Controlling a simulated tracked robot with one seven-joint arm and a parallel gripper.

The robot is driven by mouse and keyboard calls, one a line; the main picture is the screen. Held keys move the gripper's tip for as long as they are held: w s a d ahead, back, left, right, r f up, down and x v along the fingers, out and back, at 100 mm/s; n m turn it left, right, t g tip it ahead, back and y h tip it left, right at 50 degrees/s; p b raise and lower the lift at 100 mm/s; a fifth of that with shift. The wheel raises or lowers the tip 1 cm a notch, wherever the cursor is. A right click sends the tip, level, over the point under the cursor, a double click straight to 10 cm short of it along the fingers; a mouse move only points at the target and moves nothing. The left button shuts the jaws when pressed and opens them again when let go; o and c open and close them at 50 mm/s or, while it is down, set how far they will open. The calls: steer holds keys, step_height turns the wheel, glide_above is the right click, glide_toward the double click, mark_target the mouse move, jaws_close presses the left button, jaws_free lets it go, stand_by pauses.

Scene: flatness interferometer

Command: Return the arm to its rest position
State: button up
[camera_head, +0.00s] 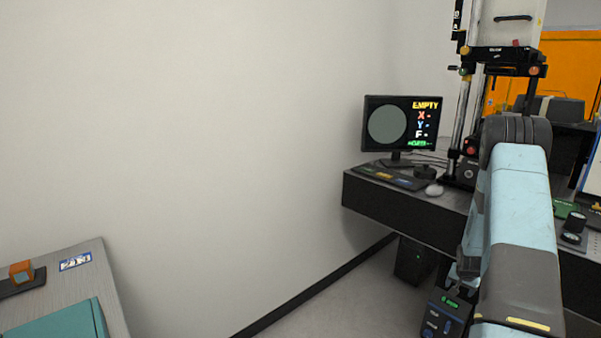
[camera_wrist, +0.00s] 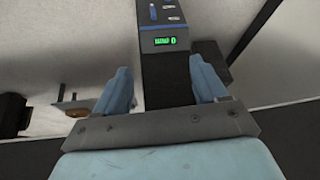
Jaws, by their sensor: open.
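My arm, pale blue and grey, stretches forward along the right side of the head view. My gripper does not show clearly there. In the wrist view my gripper (camera_wrist: 162,85) has its two blue fingers spread apart. Nothing is visibly clasped by them. A dark unit with a green display (camera_wrist: 172,41) shows in the gap beyond the fingers; I cannot tell its distance.
A dark bench (camera_head: 400,204) at the right carries a monitor (camera_head: 387,126) reading EMPTY, a mouse (camera_head: 434,190) and a tall column instrument (camera_head: 467,100). A dark unit with a green display (camera_head: 436,314) is low beside my arm. A grey table (camera_head: 95,275) stands at left.

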steer(key=s+a+r+n, duration=0.1)
steer(key=s+a+r, duration=0.35)
steer(key=r, duration=0.75)
steer(key=s+a+r+n, duration=0.1)
steer(key=a+r, duration=0.7)
steer(key=r, duration=0.3)
steer(key=s+a+r+n, duration=0.15)
steer(key=a+r, duration=0.45)
steer(key=r, duration=0.6)
steer(key=s+a+r+n+t+y, duration=0.1)
steer(key=s+a+r, duration=0.4)
steer(key=s, duration=0.2)
steer(key=s+a+r+n, duration=0.1)
steer(key=s+a+r, duration=0.3)
steer(key=s+r, duration=0.15)
steer(key=s+a+r+n, duration=0.1)
steer(key=s+a, duration=0.2)
steer(key=s, duration=0.6)
steer(key=s+a+r+n+y, duration=0.1)
steer(key=s+a, duration=0.3)
steer(key=s, duration=0.4)
steer(key=shift+s+r+y, duration=0.3)
steer(key=shift+s+r, duration=0.05)
steer(key=shift+n, duration=0.25)
steer(key=shift+c, duration=0.5)
